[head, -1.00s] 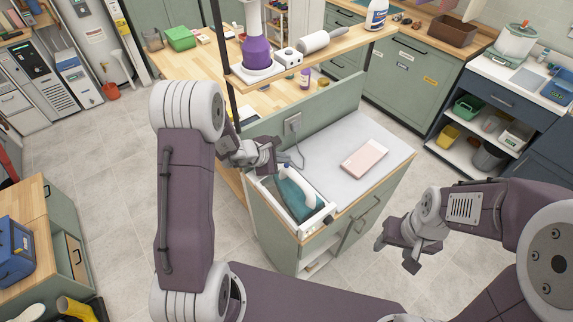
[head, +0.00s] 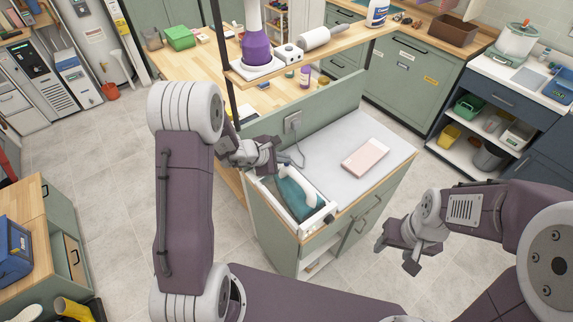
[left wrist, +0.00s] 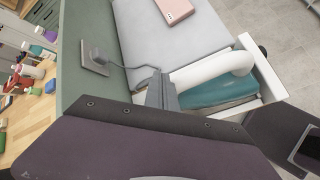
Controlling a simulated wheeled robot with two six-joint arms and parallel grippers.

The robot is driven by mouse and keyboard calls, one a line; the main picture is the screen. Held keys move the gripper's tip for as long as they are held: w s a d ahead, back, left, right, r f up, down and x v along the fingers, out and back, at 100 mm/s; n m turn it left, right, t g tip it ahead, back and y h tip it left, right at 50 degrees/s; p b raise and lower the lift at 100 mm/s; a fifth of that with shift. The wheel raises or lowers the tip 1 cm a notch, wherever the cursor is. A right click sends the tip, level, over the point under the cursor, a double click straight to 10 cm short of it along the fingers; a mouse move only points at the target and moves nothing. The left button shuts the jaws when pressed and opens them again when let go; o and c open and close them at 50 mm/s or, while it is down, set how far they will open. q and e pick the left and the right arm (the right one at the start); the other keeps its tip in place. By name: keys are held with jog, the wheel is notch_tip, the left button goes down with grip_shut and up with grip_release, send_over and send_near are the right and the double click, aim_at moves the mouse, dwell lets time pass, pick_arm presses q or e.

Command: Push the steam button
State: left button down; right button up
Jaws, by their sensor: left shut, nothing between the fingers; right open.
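A white curved handle (head: 298,186) with a teal body (head: 293,198) sits in a white-rimmed tray (head: 328,206) at the near left end of the counter. The handle and teal body also show in the left wrist view, right of my fingers. My left gripper (head: 275,160) is shut and empty at the far left end of the handle. In the left wrist view its grey fingers (left wrist: 161,92) overlap the handle's end; I cannot tell whether they touch. I cannot make out a steam button. My right gripper (head: 394,256) is open and empty, off the counter to the right.
A grey cord (left wrist: 135,67) runs to a wall socket (left wrist: 95,57) on the green back panel. A pink box (head: 365,158) lies on the grey counter top (head: 330,140). A dark knob (head: 330,219) is at the tray's right corner. A wooden shelf (head: 340,47) with bottles hangs above.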

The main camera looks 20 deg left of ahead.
dwell(0.4)
pick_arm(q)
jog(key=shift+r, duration=0.5)
notch_tip(320, 180, up, 6)
jog(key=p, duration=0.4)
jog(key=shift+f, duration=0.1)
dwell(0.4)
